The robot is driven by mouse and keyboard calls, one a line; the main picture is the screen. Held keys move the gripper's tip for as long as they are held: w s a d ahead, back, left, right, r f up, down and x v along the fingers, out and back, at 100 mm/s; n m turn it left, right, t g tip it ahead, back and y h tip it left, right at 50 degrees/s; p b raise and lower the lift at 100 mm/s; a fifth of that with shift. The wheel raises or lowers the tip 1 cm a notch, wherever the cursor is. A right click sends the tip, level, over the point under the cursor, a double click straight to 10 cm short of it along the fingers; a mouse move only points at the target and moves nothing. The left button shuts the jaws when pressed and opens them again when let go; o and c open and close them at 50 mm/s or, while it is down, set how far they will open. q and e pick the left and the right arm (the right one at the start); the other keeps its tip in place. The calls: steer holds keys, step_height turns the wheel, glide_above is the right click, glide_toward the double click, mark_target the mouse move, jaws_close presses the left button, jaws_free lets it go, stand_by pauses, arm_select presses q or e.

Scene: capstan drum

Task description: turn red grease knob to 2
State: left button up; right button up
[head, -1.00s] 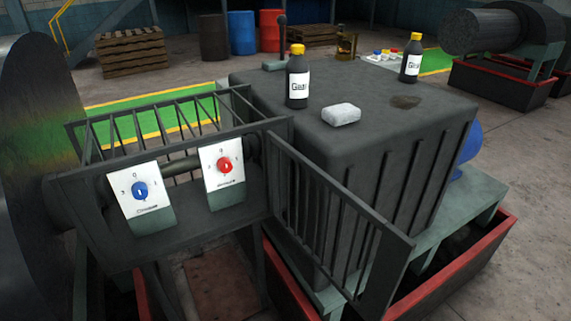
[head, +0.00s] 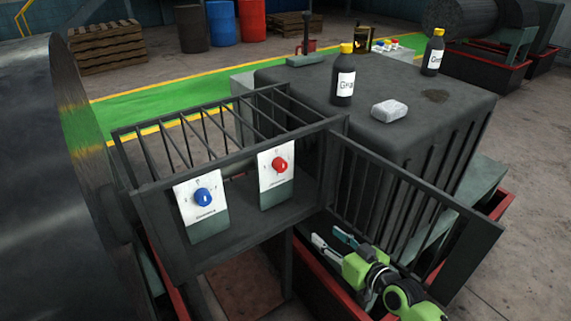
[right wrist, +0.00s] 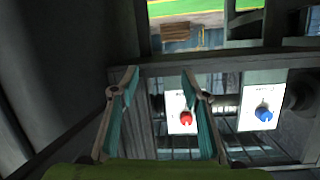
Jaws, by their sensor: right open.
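The red knob (head: 280,165) sits on a white labelled plate on the front of the dark caged frame, right of the blue knob (head: 203,197). Its pointer setting is too small to read. In the right wrist view the red knob (right wrist: 186,118) shows between and beyond the fingers, near the right finger, with the blue knob (right wrist: 264,114) farther right. My right gripper (head: 330,240) is open and empty, in front of the open barred gate and below and right of the red knob, apart from it. My left gripper is not in view.
The barred gate (head: 400,200) stands close behind my right gripper. A dark housing (head: 440,125) carries bottles (head: 343,80) and a pale block (head: 389,109). A large dark drum (head: 60,210) fills the left side. Red-rimmed trays (head: 325,285) lie below.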

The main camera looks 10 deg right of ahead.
mark_target(284, 167)
steer(key=a+r+n+t+y, duration=0.1)
steer(key=a+r+t+y, duration=0.2)
steer(key=r, duration=1.3)
steer(key=shift+g, duration=0.4)
steer(key=p+x, duration=0.1)
steer(key=x, duration=0.8)
steer(key=p+x, duration=0.1)
steer(key=x, duration=0.3)
steer(key=shift+w+a+r+p, duration=0.1)
steer(key=shift+a+p, duration=0.25)
steer(key=shift+a, duration=0.05)
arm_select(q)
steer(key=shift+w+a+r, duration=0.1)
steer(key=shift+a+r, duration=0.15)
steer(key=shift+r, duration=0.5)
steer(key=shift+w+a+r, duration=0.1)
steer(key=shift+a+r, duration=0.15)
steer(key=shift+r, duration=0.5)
arm_select(e)
steer(key=shift+w+a, duration=0.25)
steer(key=shift+w, duration=0.3)
steer(key=shift+c, duration=0.2)
steer(key=c, duration=1)
